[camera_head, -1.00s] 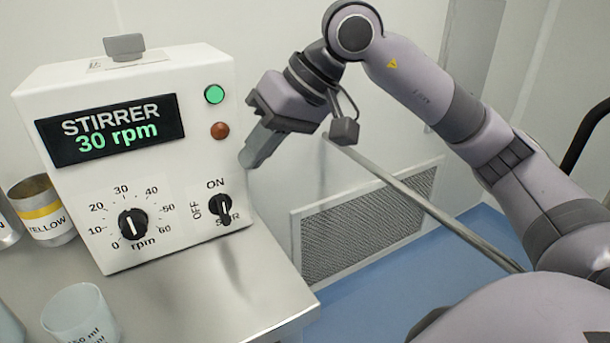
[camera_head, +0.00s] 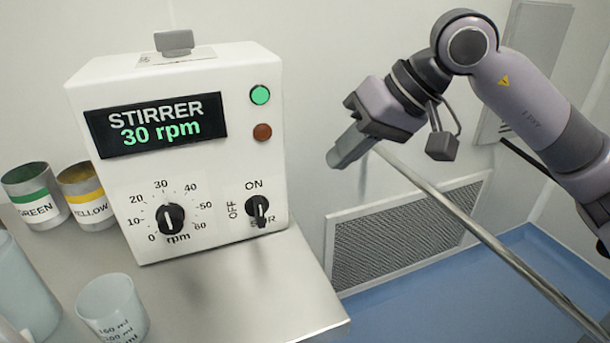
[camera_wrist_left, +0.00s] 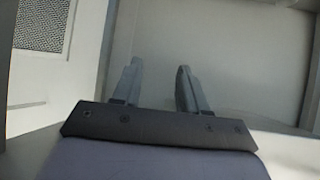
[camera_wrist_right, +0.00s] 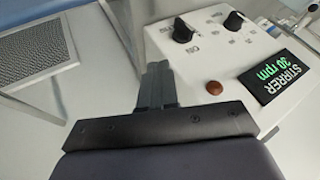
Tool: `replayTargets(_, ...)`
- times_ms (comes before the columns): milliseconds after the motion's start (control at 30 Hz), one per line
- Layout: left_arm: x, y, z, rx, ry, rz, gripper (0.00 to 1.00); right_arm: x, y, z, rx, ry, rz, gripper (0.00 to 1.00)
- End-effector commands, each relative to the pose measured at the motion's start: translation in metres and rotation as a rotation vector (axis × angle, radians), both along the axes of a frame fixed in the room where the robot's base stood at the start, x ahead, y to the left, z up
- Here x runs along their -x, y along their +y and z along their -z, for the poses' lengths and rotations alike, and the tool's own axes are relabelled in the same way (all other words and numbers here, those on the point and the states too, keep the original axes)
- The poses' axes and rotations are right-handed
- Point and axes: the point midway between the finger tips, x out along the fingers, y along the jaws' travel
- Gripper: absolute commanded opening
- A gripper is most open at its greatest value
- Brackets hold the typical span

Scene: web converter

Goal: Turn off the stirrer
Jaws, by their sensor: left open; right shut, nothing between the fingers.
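The white stirrer box (camera_head: 230,160) stands on a steel bench. Its display (camera_head: 155,125) reads "STIRRER 30 rpm". A green lamp (camera_head: 260,95) is lit above a dark red-brown one (camera_head: 263,132). In the right wrist view the switch (camera_wrist_right: 183,31) is beyond the fingertips. My left gripper (camera_wrist_left: 156,75) is open and empty, away from the box.
Green-banded (camera_head: 36,196) and yellow-banded (camera_head: 84,195) cans stand left of the box. A clear beaker (camera_head: 112,308) stands at the bench front. A metal rail (camera_head: 470,225) and wall grille (camera_head: 400,235) are on the right. The bench right of the switch is clear.

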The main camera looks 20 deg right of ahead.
Motion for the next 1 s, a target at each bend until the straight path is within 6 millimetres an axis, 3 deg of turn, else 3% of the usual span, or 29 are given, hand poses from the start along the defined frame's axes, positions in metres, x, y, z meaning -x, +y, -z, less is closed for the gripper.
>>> replayTargets(467, 0.002, 0.001, -0.005, -0.006, 0.001, 0.001, 0.43, -0.034, 0.044, 0.074, 0.0, 0.005, -0.002, 0.0)
replayTargets(700, 0.002, 0.003, -0.014, -0.011, -0.001, 0.0, 0.43, -0.035, 0.076, 0.074, -0.001, 0.001, -0.003, 0.0)
replayTargets(1000, 0.002, 0.003, -0.015, -0.011, 0.0, -0.002, 0.43, -0.036, 0.085, 0.076, 0.0, 0.0, 0.001, 0.0)
